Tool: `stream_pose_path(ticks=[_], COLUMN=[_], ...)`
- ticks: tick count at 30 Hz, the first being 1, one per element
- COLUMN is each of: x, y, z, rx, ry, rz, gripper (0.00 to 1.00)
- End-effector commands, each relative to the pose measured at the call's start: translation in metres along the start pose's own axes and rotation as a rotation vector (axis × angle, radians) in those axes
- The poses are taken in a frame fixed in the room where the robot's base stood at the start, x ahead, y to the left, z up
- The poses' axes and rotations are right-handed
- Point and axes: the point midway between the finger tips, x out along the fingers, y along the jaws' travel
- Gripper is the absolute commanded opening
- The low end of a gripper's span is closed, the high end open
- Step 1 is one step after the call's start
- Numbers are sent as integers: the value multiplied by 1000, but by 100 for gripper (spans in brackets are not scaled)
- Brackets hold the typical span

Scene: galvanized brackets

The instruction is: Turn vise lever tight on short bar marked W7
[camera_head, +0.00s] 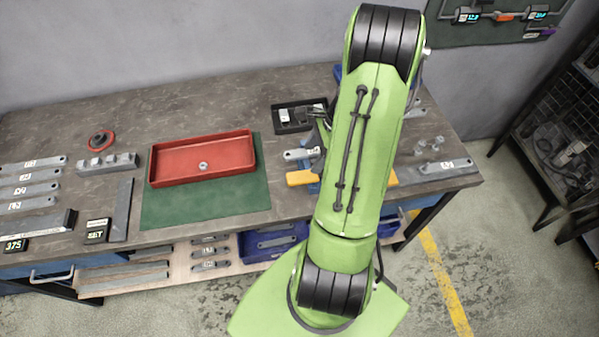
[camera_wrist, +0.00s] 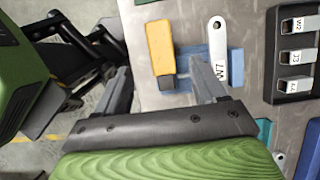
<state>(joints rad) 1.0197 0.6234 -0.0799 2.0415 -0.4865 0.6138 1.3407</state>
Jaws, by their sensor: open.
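The short bar marked W7 (camera_wrist: 218,40) lies against blue vise parts (camera_wrist: 236,66) in the wrist view; a short bar also shows just left of my arm in the head view (camera_head: 298,154). In the wrist view the yellow piece lies between the finger lines; contact cannot be told. In the head view my arm hides most of the vise.
A black tray (camera_head: 276,127) with marked pieces stands behind the vise. A red tray (camera_head: 203,174) sits on a green mat (camera_head: 205,208) to the left. Several marked bars lie at the far left, and another bar (camera_head: 449,166) lies at the right.

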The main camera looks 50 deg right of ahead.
Motion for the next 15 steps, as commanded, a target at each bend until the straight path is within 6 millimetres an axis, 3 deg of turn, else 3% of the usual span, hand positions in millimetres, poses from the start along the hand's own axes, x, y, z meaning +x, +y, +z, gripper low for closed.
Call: stream_pose_path(ticks=[3, 9, 15], x=[33, 74, 90], y=[1, 1, 1], z=[0, 0, 0], rx=[-1, -2, -1], ry=[-3, -1, 1], rz=[7, 4, 1], gripper=[70, 70, 70])
